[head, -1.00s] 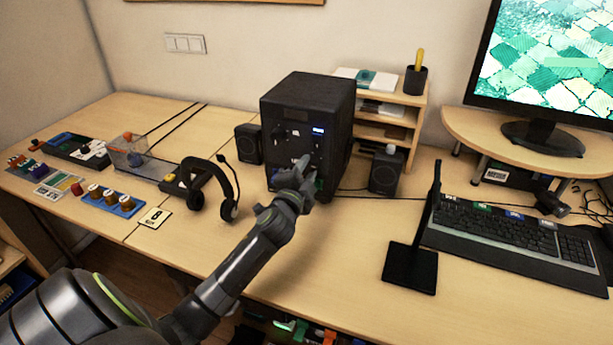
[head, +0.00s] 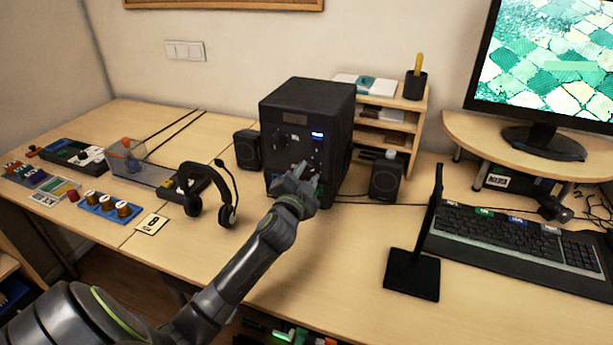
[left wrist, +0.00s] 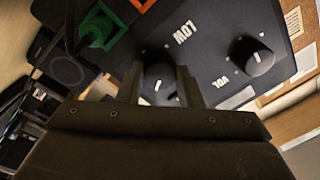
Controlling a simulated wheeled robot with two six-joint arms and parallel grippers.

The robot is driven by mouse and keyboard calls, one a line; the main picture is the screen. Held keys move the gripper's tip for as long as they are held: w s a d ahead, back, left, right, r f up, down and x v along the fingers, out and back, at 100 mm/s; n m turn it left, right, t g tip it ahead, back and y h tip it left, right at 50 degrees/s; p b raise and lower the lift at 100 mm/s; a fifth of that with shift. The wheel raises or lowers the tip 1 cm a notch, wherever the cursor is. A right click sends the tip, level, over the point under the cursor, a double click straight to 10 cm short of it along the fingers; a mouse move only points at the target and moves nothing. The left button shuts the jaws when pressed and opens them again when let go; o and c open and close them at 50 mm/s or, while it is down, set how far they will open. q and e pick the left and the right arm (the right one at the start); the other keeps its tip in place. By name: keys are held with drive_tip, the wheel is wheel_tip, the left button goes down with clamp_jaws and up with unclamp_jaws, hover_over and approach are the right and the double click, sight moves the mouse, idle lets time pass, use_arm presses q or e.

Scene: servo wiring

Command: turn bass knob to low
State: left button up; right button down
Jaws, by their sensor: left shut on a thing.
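The black subwoofer box (head: 292,105) stands at the back middle of the desk, with a small lit display and knobs on its front. My left gripper (head: 296,176) is at the lower part of that front and hides much of it. In the left wrist view my left gripper (left wrist: 162,90) has a finger on each side of a dark round knob (left wrist: 159,78) and is shut on it. The knob has a white mark, and the word LOW is printed close by. A second knob (left wrist: 250,56), by the word VOL, is apart from the fingers. My right gripper is out of view.
Small speakers (head: 248,149) (head: 386,178) flank the box. A headset (head: 207,192) stands to the left, a black stand (head: 412,272) and keyboard (head: 510,235) to the right. A green plug (left wrist: 103,27) sits near the fingers.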

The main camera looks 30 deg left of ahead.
use_arm(q)
drive_tip(key=shift+f, duration=0.1)
drive_tip(key=o, duration=0.9)
drive_tip(key=shift+o, duration=0.3)
drive_tip(key=shift+s, duration=0.2)
drive_tip(key=r+v, duration=0.1)
drive_tip(key=v, duration=1.6)
drive_tip(key=shift+f+b, duration=0.45)
drive_tip(key=shift+f, duration=0.05)
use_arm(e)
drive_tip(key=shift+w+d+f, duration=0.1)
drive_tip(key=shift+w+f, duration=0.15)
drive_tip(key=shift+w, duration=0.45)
use_arm(q)
drive_tip(key=shift+d, duration=0.1)
